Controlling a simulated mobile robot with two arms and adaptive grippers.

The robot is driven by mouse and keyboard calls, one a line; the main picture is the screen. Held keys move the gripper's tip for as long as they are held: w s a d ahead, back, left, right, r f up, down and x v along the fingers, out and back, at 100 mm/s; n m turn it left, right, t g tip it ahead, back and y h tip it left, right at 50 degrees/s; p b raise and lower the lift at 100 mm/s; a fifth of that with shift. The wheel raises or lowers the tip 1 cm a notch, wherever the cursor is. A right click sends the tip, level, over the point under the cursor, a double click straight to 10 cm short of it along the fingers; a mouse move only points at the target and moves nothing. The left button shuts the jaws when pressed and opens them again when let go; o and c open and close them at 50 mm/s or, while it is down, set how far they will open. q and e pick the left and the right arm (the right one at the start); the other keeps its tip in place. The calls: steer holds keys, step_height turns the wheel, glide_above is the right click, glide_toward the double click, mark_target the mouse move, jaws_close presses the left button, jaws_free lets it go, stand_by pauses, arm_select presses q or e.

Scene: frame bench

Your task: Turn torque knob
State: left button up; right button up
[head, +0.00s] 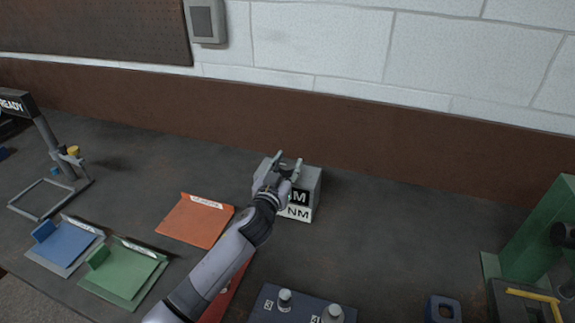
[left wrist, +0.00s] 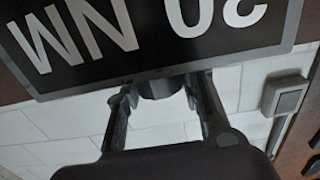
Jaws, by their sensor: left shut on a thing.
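The torque box (head: 313,185) is a grey block standing on the bench near the wall, with "NM" lettering on its front. My left gripper (head: 288,162) is over the top of the box and covers part of it and its lettering. In the left wrist view the lettered black panel (left wrist: 150,68) fills the upper part, upside down, partly cut off. The dark round knob (left wrist: 160,88) sits at the panel's edge between the fingers of my left gripper, which is shut on it. In the head view the knob is largely hidden. My right gripper is not in view.
An orange tray (head: 190,222), a blue tray (head: 62,250) and a green tray (head: 118,280) lie at the left. A dark block with metal posts (head: 262,310) is at the front. A green fixture (head: 540,235) stands at the right. The bench right of the box is clear.

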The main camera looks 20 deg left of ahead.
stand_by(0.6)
arm_select(q)
steer(key=o, duration=1.2)
steer(key=s, duration=1.2)
steer(key=shift+a, duration=0.25)
